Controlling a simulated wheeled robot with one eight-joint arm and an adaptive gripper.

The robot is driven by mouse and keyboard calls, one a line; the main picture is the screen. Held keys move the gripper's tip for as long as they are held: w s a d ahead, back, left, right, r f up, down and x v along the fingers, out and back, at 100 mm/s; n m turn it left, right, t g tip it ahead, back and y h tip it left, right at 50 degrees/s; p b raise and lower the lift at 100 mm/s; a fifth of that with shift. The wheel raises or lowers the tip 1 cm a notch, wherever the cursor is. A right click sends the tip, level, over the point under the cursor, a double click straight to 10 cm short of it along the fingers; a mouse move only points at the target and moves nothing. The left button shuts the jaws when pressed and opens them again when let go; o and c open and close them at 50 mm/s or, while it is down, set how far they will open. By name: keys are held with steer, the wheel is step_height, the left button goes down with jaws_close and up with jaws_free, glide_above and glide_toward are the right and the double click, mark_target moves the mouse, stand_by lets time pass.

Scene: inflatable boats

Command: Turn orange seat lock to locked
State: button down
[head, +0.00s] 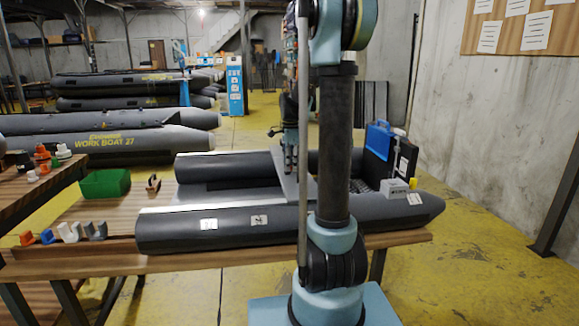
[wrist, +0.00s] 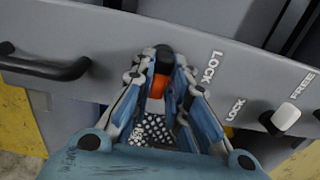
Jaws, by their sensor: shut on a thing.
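The orange seat lock (wrist: 157,86) shows between my fingers in the wrist view, with a black part at its far end. My gripper (wrist: 164,66) is shut on it, one blue finger on each side. The fingers hide part of the lock, so its exact angle is hard to tell. The word LOCK is printed just right of it on the grey seat (wrist: 118,30). In the head view my gripper (head: 290,165) is down at the grey seat across the dark boat (head: 230,226); the orange lock cannot be made out there.
A white lock knob (wrist: 286,116) sits to the right, between the words LOCK and FREE. A black handle (wrist: 45,66) is at the left of the seat. A blue case (head: 378,138) and a grey box (head: 394,188) are at the boat's right; a green bin (head: 105,184) stands left.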

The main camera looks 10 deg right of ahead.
steer(key=shift+w+n, duration=0.1)
steer(key=shift+n, duration=0.2)
steer(key=n, duration=0.3)
steer(key=shift+w+n, duration=0.2)
steer(key=shift+n, duration=0.1)
steer(key=n, duration=0.4)
steer(key=shift+w+a+r+n, duration=0.1)
steer(key=shift+w+a+n, duration=0.1)
steer(key=shift+w+n, duration=0.1)
steer(key=n, duration=0.4)
steer(key=shift+w+a+n, duration=0.1)
steer(key=shift+a+n, duration=0.1)
steer(key=shift+n, duration=0.1)
steer(key=shift+a+n, duration=0.2)
steer(key=shift+n, duration=2)
steer(key=c, duration=1.6)
jaws_free()
steer(key=shift+o, duration=0.2)
